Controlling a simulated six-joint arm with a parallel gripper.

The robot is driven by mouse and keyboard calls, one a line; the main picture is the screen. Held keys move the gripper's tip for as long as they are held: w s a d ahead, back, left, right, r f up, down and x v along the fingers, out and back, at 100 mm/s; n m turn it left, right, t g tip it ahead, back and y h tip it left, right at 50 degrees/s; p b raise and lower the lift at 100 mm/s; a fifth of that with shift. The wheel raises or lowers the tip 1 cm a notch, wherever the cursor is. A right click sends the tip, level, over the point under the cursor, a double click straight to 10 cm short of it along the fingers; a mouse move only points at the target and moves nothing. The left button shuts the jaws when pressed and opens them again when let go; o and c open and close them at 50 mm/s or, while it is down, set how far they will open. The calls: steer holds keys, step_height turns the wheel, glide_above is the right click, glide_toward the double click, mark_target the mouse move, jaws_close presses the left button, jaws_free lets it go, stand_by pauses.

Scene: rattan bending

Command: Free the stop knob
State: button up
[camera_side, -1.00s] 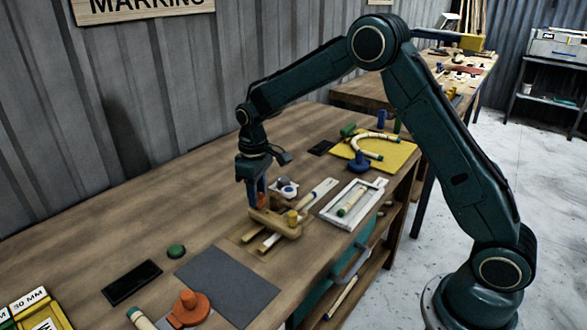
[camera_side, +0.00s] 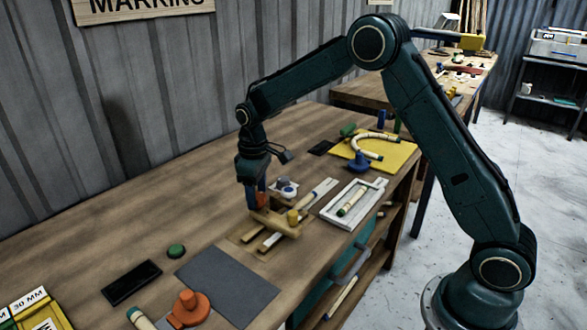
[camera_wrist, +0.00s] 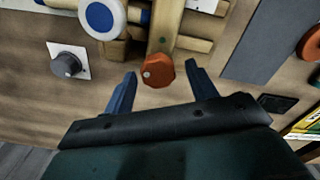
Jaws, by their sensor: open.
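The stop knob (camera_wrist: 158,71) is an orange faceted knob with a pale dot. It sits on a wooden bar of the jig in the wrist view. It also shows in the side view (camera_side: 263,199), partly hidden by my gripper. My gripper (camera_wrist: 160,74) is open, with one dark blue finger on each side of the knob and a visible gap to each. In the side view my gripper (camera_side: 256,203) is low at the back end of the wooden jig (camera_side: 275,224).
A grey dial on a white plate (camera_wrist: 66,62) and a white-and-blue round part (camera_wrist: 102,17) are near the jig. A white frame (camera_side: 352,203) stands to the right. A grey mat (camera_side: 228,285) and an orange clamp (camera_side: 188,308) lie in front.

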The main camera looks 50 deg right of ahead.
mark_target(259, 197)
step_height(259, 197, up, 14)
stand_by(0.9)
steer(key=s+r+m+t, duration=0.1)
steer(key=s+r, duration=0.3)
steer(key=s, duration=0.4)
steer(key=s+r+m+t, duration=0.1)
steer(key=s+r+t, duration=0.1)
steer(key=s+r, duration=0.45)
steer(key=s+f+m+t, duration=0.1)
steer(key=s+f, duration=0.2)
steer(key=s, duration=0.6)
steer(key=s+f+m+t, duration=0.1)
steer(key=s+f, duration=0.2)
steer(key=s, duration=0.7)
steer(key=shift+f+m+t, duration=0.15)
steer(key=shift+m+t, duration=0.15)
